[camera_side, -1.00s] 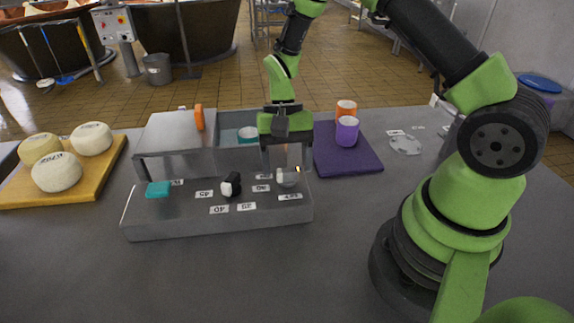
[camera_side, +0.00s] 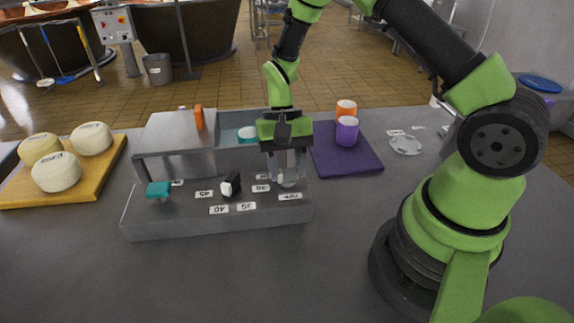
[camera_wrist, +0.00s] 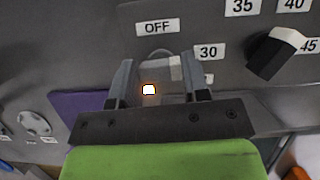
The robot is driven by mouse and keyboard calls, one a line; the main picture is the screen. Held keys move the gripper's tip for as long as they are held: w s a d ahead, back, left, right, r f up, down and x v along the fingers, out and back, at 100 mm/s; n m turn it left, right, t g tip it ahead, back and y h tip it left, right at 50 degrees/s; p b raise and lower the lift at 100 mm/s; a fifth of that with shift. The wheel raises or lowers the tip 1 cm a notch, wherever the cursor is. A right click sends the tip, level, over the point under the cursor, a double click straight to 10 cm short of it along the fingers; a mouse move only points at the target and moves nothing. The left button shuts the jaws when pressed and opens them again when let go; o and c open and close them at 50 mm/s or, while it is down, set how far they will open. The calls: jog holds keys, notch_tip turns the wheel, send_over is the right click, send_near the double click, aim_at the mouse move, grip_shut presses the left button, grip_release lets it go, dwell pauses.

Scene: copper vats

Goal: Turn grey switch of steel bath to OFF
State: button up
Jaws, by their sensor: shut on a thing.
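The steel bath (camera_side: 205,216) stands on the table with a sloped front panel carrying three switches. Its grey switch (camera_side: 289,183) is at the panel's right end, partly hidden by my gripper (camera_side: 287,172), which comes down from above and is shut on it. In the wrist view the grey switch (camera_wrist: 165,74) is between the fingers of my gripper (camera_wrist: 159,88). A pale patch on the switch faces right, near the 30 label (camera_wrist: 208,52). The OFF label (camera_wrist: 157,28) is above the switch there. A small orange-rimmed light (camera_wrist: 149,90) glows between the fingers.
A black-and-white switch (camera_side: 231,184) and a teal switch (camera_side: 158,190) are left on the panel. A purple board (camera_side: 350,164) with two cups is behind right. A wooden board (camera_side: 108,168) with cheeses is left. The table in front is clear.

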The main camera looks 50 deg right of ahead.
jog(key=n, duration=0.2)
jog(key=n+g+h, duration=0.1)
jog(key=n, duration=0.1)
jog(key=shift+n+h, duration=0.3)
jog(key=n+h, duration=0.1)
jog(key=n, duration=0.3)
jog(key=shift+a+n+h, duration=0.15)
jog(key=shift+n+h, duration=0.15)
jog(key=shift+h, duration=0.1)
jog(key=n+h, duration=0.1)
jog(key=n, duration=0.3)
jog(key=shift+h, duration=0.3)
jog(key=shift+n+t+h, duration=0.5)
jog(key=shift+n+h, duration=0.1)
jog(key=shift+n, duration=1.4)
jog(key=o, duration=0.9)
jog(key=v, duration=1)
jog(key=shift+a, duration=0.1)
